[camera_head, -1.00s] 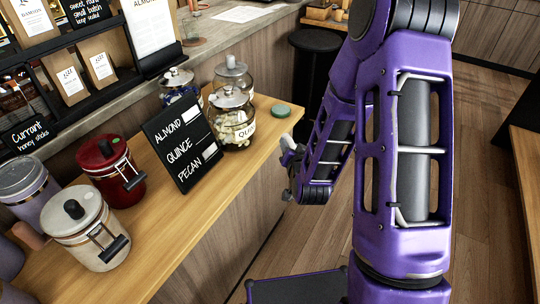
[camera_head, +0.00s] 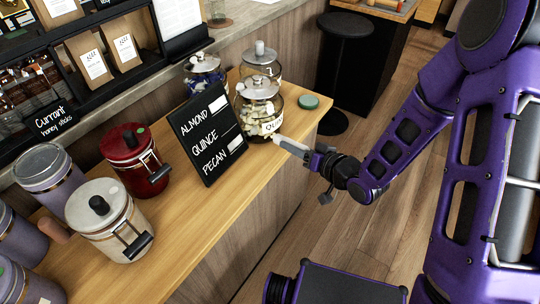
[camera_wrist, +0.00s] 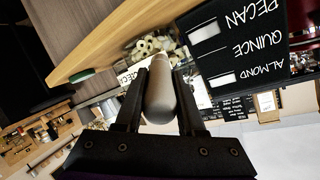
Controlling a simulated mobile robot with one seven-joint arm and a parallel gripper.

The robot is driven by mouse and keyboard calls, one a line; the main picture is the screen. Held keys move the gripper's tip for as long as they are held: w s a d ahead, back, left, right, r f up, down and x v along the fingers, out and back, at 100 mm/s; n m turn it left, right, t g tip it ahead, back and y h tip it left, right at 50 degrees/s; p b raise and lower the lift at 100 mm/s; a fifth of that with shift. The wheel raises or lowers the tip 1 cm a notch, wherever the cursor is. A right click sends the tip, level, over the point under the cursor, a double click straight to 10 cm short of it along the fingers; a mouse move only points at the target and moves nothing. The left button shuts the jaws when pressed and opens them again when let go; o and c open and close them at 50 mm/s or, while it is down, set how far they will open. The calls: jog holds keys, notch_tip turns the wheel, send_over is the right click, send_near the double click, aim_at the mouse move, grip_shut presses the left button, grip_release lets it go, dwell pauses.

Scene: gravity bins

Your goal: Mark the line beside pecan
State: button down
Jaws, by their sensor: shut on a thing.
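A black board (camera_head: 188,154) leans on the wooden counter, lettered ALMOND, QUINCE and PECAN in white. One blank white strip (camera_head: 218,105) is beside ALMOND and another blank white strip (camera_head: 237,144) is beside PECAN; I see none beside QUINCE. The board is upside down in the wrist view (camera_wrist: 275,45), with the PECAN strip (camera_wrist: 204,32) left of its word. My gripper (camera_head: 315,158) is right of the board, apart from it, shut on a pale grey, marker-like stick (camera_head: 290,145). Its rounded near end shows in the wrist view (camera_wrist: 159,95); its far tip is hard to make out there.
Lidded glass jars (camera_head: 260,100) stand close behind the board, near the stick's tip. A green disc (camera_head: 309,101) lies at the counter's right end. A red canister (camera_head: 130,160) and a cream canister (camera_head: 105,220) stand left. Open floor lies right of the counter (camera_head: 255,185).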

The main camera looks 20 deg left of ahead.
jog(key=s+a+n+g+y, duration=0.1)
jog(key=s+a+n+g, duration=0.2)
jog(key=s+a+g, duration=0.1)
jog(key=shift+s+a+n, duration=0.3)
jog(key=shift+s+a, duration=0.25)
jog(key=shift+s, duration=0.35)
jog(key=shift+f, duration=0.1)
jog(key=b+x, duration=0.1)
jog(key=x, duration=0.3)
jog(key=shift+w+a+f, duration=0.1)
jog(key=shift+a, duration=0.15)
jog(key=shift+w+a+f+b, duration=0.2)
jog(key=shift+a+b, duration=0.2)
jog(key=shift+a, duration=0.2)
jog(key=shift+r, duration=0.15)
